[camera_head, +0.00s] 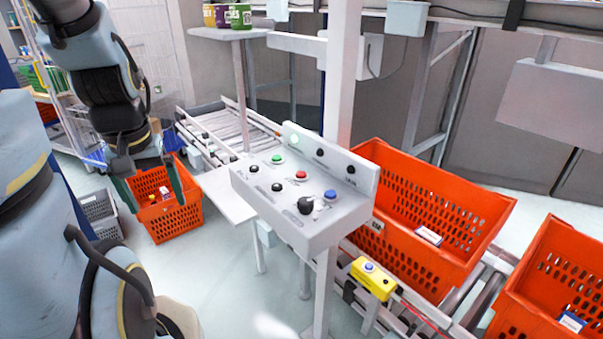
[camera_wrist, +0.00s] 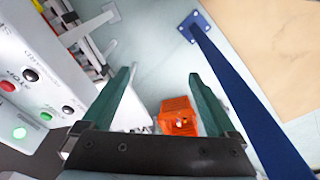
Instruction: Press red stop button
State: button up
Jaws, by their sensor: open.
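The red button (camera_head: 301,175) sits on the sloped top of the white control panel (camera_head: 330,232), between a green button (camera_head: 277,159) and a blue button (camera_head: 330,195). In the wrist view the red button (camera_wrist: 8,86) is at the left edge, with a black button (camera_wrist: 30,75) beside it and a green button (camera_wrist: 45,116) nearby. Its label is too small to read surely. My gripper (camera_head: 158,207) hangs to the left of the panel, apart from it, pointing down. In the wrist view its green fingers (camera_wrist: 159,73) are spread with nothing between them.
An orange tote (camera_head: 172,215) stands on the floor below my gripper. Another orange tote (camera_head: 385,245) is on the conveyor right of the panel. A yellow button box (camera_head: 373,279) sits in front of it. A white post (camera_head: 342,75) rises behind the panel. A blue post (camera_wrist: 245,95) shows in the wrist view.

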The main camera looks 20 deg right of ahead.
grip_shut()
dwell(0.6)
dwell(0.8)
